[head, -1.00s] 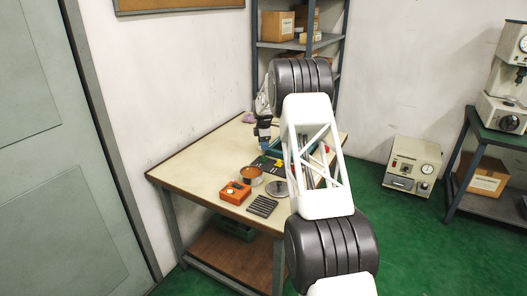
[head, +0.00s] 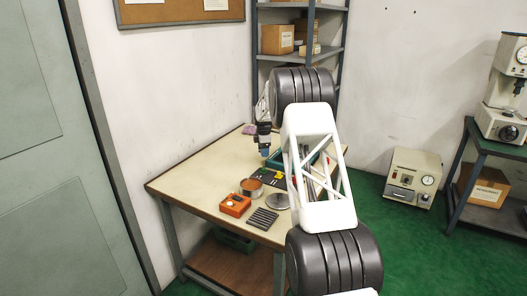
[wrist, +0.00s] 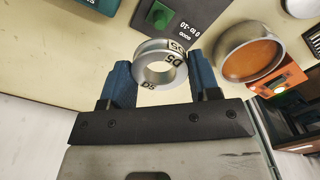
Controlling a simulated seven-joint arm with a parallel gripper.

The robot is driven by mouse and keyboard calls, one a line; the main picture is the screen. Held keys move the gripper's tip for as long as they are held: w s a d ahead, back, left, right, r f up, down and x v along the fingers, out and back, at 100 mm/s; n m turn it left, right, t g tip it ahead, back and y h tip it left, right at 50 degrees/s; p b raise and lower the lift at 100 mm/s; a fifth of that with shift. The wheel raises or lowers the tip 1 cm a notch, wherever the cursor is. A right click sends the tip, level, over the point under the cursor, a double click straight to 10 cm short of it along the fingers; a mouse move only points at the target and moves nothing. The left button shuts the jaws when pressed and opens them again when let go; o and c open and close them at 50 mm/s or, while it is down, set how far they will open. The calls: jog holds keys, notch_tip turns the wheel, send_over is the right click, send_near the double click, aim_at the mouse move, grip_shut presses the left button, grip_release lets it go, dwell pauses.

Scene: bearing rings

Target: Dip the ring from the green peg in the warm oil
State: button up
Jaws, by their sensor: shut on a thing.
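My gripper (wrist: 160,72) is shut on a silver metal ring (wrist: 152,75), held between its two blue fingers. The ring has dark markings on its side and face, one reading like D5. The bare green peg (wrist: 160,15) stands on a dark labelled board (wrist: 190,22), beyond the ring in the wrist view. The pot of orange-brown oil (wrist: 252,57) is to the right of the ring, apart from it. In the head view my gripper (head: 264,152) is above the table behind the pot (head: 252,187); the ring is too small to make out there.
An orange box (head: 235,205) stands in front of the pot, with a dark ribbed rack (head: 262,219) and a round metal dish (head: 277,202) nearby. A teal tray is partly hidden behind my arm. The left part of the table (head: 195,180) is clear.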

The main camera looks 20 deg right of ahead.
jog(key=shift+s, duration=0.1)
jog(key=s+a, duration=0.9)
jog(key=s, duration=0.4)
jog(key=shift+s+a+f, duration=0.35)
jog(key=shift+s+f, duration=0.05)
jog(key=shift+f, duration=0.2)
jog(key=shift+f, duration=1.8)
jog(key=shift+f, duration=2.7)
dwell(1.5)
